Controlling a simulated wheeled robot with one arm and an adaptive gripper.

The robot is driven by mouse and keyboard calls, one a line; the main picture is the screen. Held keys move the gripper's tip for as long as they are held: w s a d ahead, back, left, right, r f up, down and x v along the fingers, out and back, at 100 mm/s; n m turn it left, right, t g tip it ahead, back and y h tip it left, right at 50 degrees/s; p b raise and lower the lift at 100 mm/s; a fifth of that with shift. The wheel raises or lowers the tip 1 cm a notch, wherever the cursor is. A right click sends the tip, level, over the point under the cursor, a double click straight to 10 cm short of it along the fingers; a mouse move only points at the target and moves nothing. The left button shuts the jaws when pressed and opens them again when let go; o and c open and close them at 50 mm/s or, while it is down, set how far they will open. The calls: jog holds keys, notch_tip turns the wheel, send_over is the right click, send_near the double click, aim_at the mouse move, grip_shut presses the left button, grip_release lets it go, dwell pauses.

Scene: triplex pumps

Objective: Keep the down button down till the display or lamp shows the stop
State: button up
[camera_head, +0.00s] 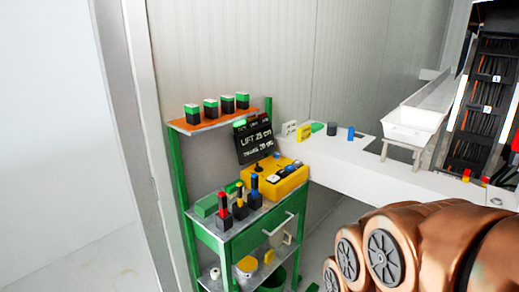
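A yellow control box (291,184) sits on the top of a green stand, with several small buttons or knobs on its upper face. I cannot tell which one is the down button, nor whether any is pressed. A black display (259,142) stands behind the box, tilted, with white text that seems to read "LIFT 25 cm" and a smaller "TRAVEL" line below. A small green patch shows at its upper left edge. My copper-coloured arm fills the lower right; my gripper is not in view.
The green stand (178,165) has an orange upper shelf (213,124) with several green-topped black blocks. Several dark tools with coloured tops stand beside the box. A white ledge (345,168) runs right, towards a white tray (411,123) and a dark cable cabinet (484,105).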

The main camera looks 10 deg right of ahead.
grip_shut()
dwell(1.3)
